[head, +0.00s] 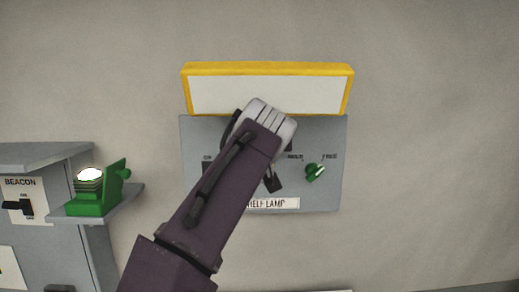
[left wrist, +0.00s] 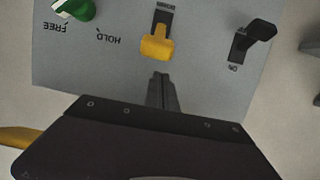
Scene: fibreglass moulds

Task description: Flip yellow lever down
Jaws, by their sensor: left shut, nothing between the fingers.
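The yellow lever (left wrist: 156,46) sits in a dark slot on a grey panel (left wrist: 100,68). In the left wrist view the panel's lettering is upside down, and the lever's handle is at the slot end nearest my fingers. My left gripper (left wrist: 162,78) is shut and empty, its tips just short of the handle in that view. I cannot tell whether they touch it. My right gripper is not in view.
A green knob (head: 315,172) is on the panel's right, by HOLD and FREE. A black lever (left wrist: 259,33) is on its other side, by ON. A yellow-framed white board (head: 335,92) juts out above. A green lamp (head: 92,198) and BEACON box (head: 20,185) stand left.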

